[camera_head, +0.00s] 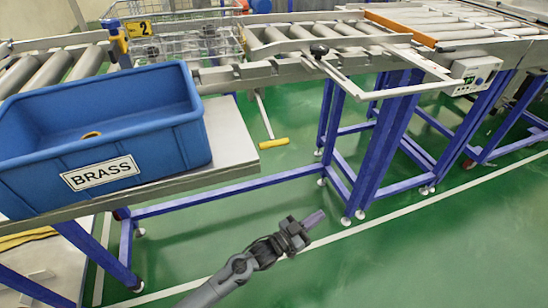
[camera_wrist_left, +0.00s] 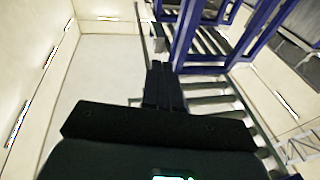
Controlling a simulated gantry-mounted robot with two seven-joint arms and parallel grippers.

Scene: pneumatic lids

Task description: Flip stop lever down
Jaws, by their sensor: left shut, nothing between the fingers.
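A black-knobbed lever (camera_head: 319,49) sits on the near rail of the roller conveyor, beside a bent metal bar (camera_head: 372,93). A rod with a yellow handle (camera_head: 273,143) hangs below the conveyor. I cannot tell for sure which of these is the stop lever. My left gripper (camera_head: 313,220) is low over the green floor, in front of the conveyor legs and apart from both levers. It is shut and empty. Its closed fingers also show in the left wrist view (camera_wrist_left: 163,85). My right gripper is not in view.
A blue bin labelled BRASS (camera_head: 185,105) stands on a metal table (camera_head: 228,140) at left. Blue conveyor legs (camera_head: 385,150) stand behind my gripper. A control box (camera_head: 474,74) is at right. A wire basket (camera_head: 175,35) stands at the back. The front floor is clear.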

